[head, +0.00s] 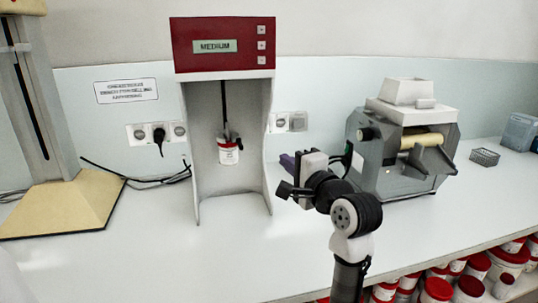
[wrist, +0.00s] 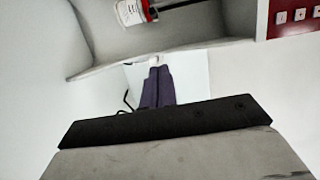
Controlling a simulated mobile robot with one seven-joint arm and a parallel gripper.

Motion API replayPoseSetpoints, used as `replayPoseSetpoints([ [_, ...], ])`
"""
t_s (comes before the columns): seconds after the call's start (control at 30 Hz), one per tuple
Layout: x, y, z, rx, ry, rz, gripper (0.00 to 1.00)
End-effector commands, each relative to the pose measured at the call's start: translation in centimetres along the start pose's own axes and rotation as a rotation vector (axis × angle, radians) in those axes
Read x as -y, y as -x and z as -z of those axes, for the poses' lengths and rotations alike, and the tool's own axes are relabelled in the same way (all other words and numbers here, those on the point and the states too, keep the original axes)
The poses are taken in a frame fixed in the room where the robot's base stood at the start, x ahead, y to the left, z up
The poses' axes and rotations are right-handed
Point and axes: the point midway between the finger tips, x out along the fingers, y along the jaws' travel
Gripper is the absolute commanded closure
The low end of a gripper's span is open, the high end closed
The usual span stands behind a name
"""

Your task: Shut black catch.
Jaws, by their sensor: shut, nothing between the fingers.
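The mixer (head: 222,45) has a red head with a display reading MEDIUM. A small white jar (head: 229,156) with a red label hangs under its shaft; the jar also shows at the top of the wrist view (wrist: 128,13). A small dark piece (head: 237,141) beside the jar's top may be the black catch; I cannot tell its state. My gripper (head: 287,163) is just right of the mixer's right side wall, apart from the jar. Its purple fingers are together and empty in the wrist view (wrist: 158,85).
A stand with a cream base (head: 65,205) is at left, with black cables nearby. The front bench is clear. Red-lidded tubs (head: 437,289) sit below the bench.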

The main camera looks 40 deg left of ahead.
Motion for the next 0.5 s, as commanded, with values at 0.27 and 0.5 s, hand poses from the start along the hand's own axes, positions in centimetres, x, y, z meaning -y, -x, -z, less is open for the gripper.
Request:
replayPoseSetpoints([
  [0.27,0.3,-5.3,-0.1,0.003,-0.001,-0.004,1.00],
  [0.5,0.3,-9.6,-0.9,0.003,0.002,-0.001,1.00],
])
